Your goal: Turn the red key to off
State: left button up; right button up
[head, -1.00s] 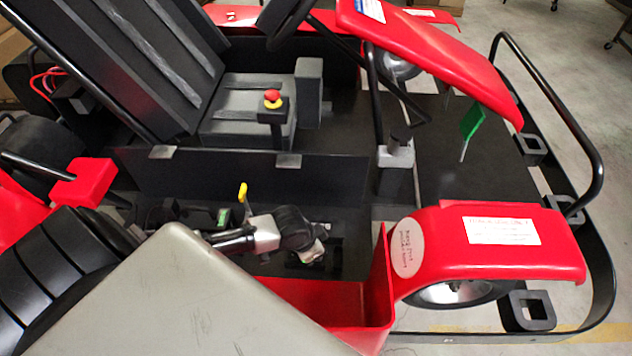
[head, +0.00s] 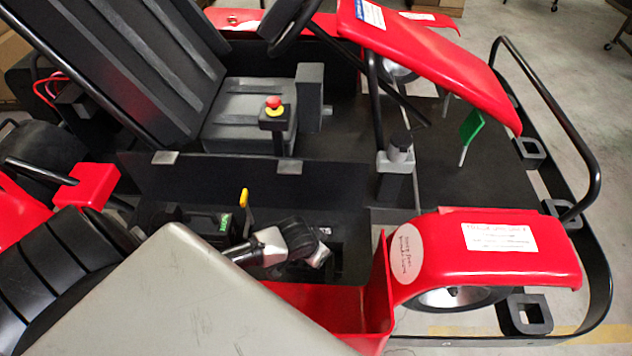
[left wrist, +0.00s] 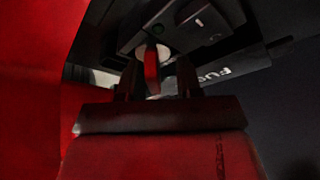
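The red key (left wrist: 152,70) shows in the left wrist view, upright in front of a pale round disc on a dark switch panel (left wrist: 205,22). My left gripper (left wrist: 158,85) is open, with one dark finger on each side of the key and visible gaps between. In the head view my left arm reaches into the kart's side opening behind the red side panel; the key and the fingertips cannot be made out there. My right gripper is not in view.
The red side panel (head: 345,308) and red front fender (head: 490,255) border the opening. A yellow-tipped lever (head: 244,199) stands beside my arm. A seat-side red stop button (head: 273,102) and a black bumper tube (head: 565,120) lie farther off.

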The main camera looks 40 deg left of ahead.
pick_arm(q)
jog(key=shift+s+d+f, duration=0.15)
